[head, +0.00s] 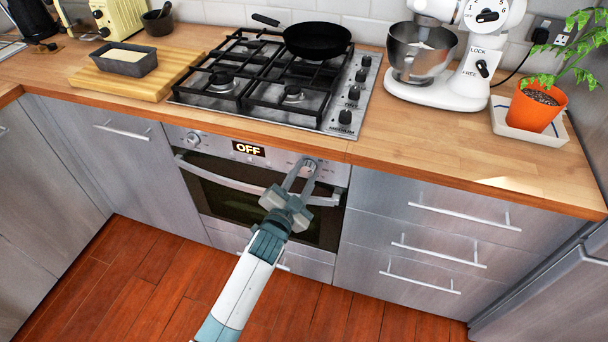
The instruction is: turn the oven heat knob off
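The steel oven (228,201) is set under the hob, with its door shut. Its display (248,149) reads OFF in lit letters. One round knob (193,139) is at the left end of the oven panel, clear of my grippers. A second oven knob (311,163) is at the right end, mostly hidden by my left gripper (308,166). The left gripper's two fingers point at the panel and lie on either side of this right knob, seemingly closed on it. The knob's pointer is hidden. My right gripper is not in view.
The oven door handle (225,176) runs just below the panel, beside my gripper. The worktop edge (380,160) juts out above it. The hob (275,80) carries a black pan (317,40) and its own knobs (345,116). Drawer handles (464,216) stick out at right.

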